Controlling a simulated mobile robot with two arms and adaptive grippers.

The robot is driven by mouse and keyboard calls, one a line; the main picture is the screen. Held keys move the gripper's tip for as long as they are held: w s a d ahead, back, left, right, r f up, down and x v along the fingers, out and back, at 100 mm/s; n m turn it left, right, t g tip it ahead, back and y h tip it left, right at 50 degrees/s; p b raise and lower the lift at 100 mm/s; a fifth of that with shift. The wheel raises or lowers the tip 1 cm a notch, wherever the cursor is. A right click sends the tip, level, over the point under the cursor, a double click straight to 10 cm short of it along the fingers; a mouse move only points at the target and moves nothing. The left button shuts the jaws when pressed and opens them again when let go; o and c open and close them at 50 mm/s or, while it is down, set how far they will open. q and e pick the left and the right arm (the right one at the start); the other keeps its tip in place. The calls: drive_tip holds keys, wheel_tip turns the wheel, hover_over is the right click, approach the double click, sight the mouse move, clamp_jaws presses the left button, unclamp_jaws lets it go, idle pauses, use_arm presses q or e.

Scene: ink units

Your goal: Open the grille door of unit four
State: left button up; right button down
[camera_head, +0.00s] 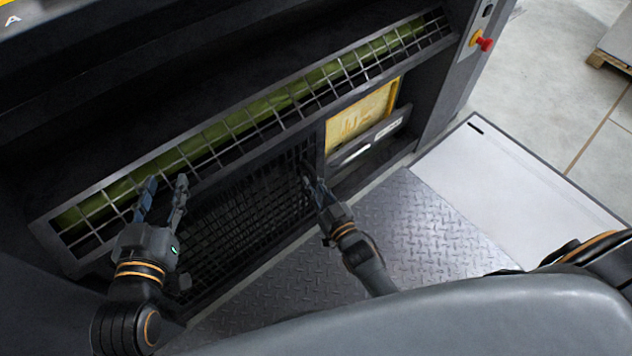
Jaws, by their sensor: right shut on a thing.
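A dark mesh grille door (235,215) covers the lower front of the ink unit. It looks closed or nearly so. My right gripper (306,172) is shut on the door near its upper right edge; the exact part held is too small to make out. My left gripper (166,182) is open and empty, fingers pointing up, in front of the left part of the upper grille. My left arm hides the lower left of the dark door. No unit number can be read.
A long wire grille (270,120) with a green roller behind it runs above the door. A yellow panel (362,115) and a light handle-like bar (352,153) are to the right. A red button (484,42) is on the side post. Tread-plate floor (415,220) lies in front, clear.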

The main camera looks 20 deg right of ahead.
drive_tip(key=shift+s+f, duration=0.1)
drive_tip(key=shift+f, duration=0.05)
drive_tip(key=c, duration=1.4)
unclamp_jaws()
drive_tip(key=shift+d, duration=0.1)
drive_tip(key=shift+o, duration=0.2)
drive_tip(key=s+d, duration=0.2)
drive_tip(key=s, duration=0.9)
drive_tip(key=shift+s+d, duration=0.15)
drive_tip(key=shift+s, duration=0.2)
